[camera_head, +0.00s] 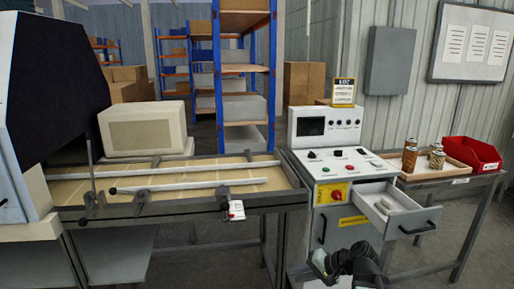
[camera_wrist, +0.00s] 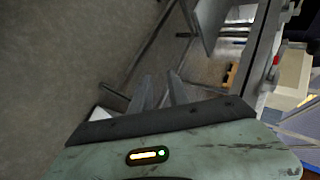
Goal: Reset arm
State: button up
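My arm shows at the bottom of the head view, folded low in front of the control cabinet (camera_head: 330,215). In the wrist view the two grey fingers of my gripper (camera_wrist: 160,92) stand apart with nothing between them, over bare grey floor. The cabinet's drawer (camera_head: 405,215) is pulled out, with pale cylindrical things (camera_head: 382,205) inside. My gripper touches none of these.
A conveyor bench (camera_head: 200,205) with rails runs along the left, with a beige box-shaped machine (camera_head: 143,130) behind it. The open drawer juts out at the right of my arm. Blue-framed shelves (camera_head: 243,70) stand at the back.

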jog(key=s+a+f+n+g+h, duration=0.4)
jog(key=s+a+f, duration=0.1)
jog(key=a+f, duration=0.1)
jog(key=s+d+f+g+h, duration=0.1)
jog(key=s+d+f+h, duration=0.15)
jog(key=d+h, duration=0.45)
notch_tip(320, 180, up, 18)
jog(key=d+y+p, duration=0.1)
jog(key=y+p, duration=0.1)
jog(key=p, duration=1.5)
jog(key=shift+s+d+y, duration=0.25)
jog(key=shift+s+y, duration=0.05)
